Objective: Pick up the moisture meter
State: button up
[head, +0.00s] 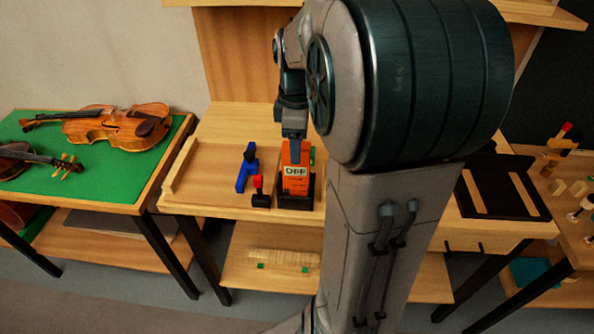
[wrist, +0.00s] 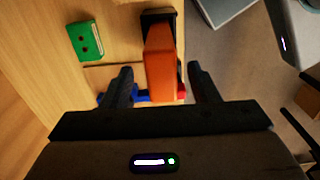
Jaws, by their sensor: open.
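The moisture meter (head: 296,173) is an orange upright device with a small display panel, standing in a black holder (head: 296,203) near the bench's front edge. In the wrist view the orange meter (wrist: 160,62) lies between my two black fingers, with its lower end in the black holder (wrist: 158,16). My gripper (wrist: 162,88) is open, with a finger on each side of the meter and visible gaps. In the head view my gripper (head: 293,132) is just above the meter. My arm hides part of the bench to the right.
A blue tool (head: 246,170) and a small red-topped black item (head: 260,192) stand close to the left of the meter. A green block (wrist: 86,41) is near the holder. Violins (head: 118,126) lie on a green-topped table (head: 90,178) at left. The wooden bench (head: 205,160) is clear at left.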

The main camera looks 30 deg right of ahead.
aim_at(296, 175)
notch_tip(296, 175, down, 4)
jog(key=shift+a+r, duration=0.15)
grip_shut()
jog(key=shift+r, duration=0.1)
